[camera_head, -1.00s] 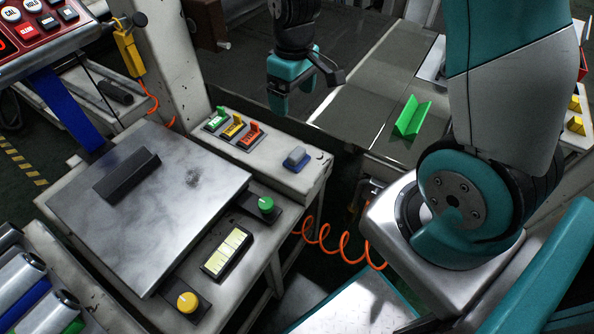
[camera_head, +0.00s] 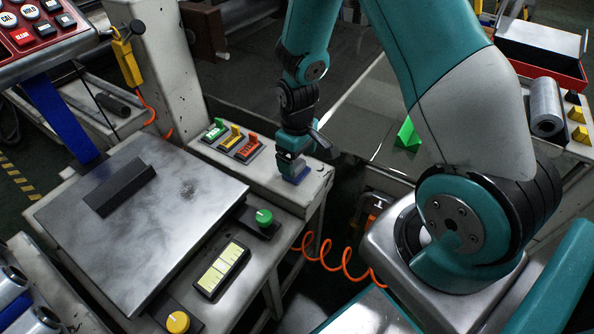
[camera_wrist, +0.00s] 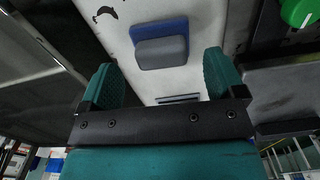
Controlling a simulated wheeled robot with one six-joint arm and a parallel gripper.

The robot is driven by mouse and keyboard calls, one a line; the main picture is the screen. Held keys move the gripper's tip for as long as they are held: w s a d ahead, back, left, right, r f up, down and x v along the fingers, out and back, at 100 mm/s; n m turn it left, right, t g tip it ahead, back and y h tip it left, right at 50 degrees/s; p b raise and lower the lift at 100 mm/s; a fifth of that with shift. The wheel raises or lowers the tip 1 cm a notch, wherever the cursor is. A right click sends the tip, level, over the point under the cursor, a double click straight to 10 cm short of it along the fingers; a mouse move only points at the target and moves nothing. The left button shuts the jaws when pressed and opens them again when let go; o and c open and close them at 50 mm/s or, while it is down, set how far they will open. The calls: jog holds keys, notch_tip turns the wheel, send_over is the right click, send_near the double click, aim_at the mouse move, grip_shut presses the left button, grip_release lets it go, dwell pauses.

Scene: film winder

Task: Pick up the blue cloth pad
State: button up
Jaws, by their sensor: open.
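The blue cloth pad (camera_wrist: 160,32) lies on the white worktop, with a grey block-like grip on its top, as the wrist view shows. In the head view only the pad's blue edge (camera_head: 297,178) shows below my gripper, near the right end of the worktop. My gripper (camera_head: 291,165) points down right over it and hides most of it. In the wrist view the two teal fingers of my gripper (camera_wrist: 162,80) are spread apart. The pad appears ahead of the gap between them, and nothing is held.
Green, yellow and orange switches (camera_head: 232,139) stand left of my gripper on the same worktop. A grey metal plate (camera_head: 190,215) with a dark bar lies at left. A green knob (camera_head: 264,217) is in front. A green V-shaped piece (camera_head: 407,135) stands behind at right.

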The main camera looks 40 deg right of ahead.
aim_at(298, 164)
jog(key=shift+f, duration=1.55)
jog(key=c, duration=1)
jog(key=shift+r, duration=0.1)
notch_tip(298, 164, up, 20)
jog(key=p, duration=0.4)
